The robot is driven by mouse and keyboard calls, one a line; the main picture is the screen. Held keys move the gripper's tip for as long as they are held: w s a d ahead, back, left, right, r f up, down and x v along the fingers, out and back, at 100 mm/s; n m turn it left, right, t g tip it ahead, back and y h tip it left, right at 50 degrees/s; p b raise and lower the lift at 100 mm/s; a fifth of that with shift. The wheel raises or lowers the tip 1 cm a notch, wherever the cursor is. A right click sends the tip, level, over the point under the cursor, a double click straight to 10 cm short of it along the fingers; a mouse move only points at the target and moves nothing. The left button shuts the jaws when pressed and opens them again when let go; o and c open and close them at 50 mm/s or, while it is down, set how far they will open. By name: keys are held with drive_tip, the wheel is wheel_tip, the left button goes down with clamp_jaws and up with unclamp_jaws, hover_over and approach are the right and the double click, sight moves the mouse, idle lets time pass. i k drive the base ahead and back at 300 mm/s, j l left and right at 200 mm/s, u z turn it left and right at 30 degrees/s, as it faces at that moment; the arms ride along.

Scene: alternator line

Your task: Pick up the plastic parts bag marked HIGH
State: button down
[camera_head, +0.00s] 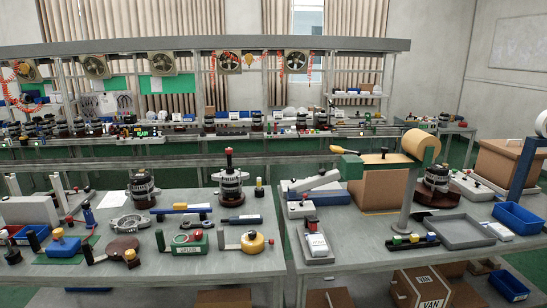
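I cannot make out a bag marked HIGH; small print is too fine to read here. A small white item with a dark label (317,243) lies in a grey tray at the left of the right bench (350,262). Another pale labelled item (499,231) lies beside the large grey tray (459,231) on the same bench. I cannot tell whether either is a plastic bag. My gripper is not in view.
The left bench (215,272) carries motor-like units (231,186), a green labelled fixture (189,243) and hand tools. Blue bins (519,217) stand at right; cartons (420,286) are below. A conveyor line runs behind.

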sight(318, 246)
drive_tip(key=i+j, duration=0.2)
drive_tip(key=i, duration=0.45)
drive_tip(key=i+j+u, duration=0.1)
drive_tip(key=i, duration=0.55)
drive_tip(key=j, duration=0.1)
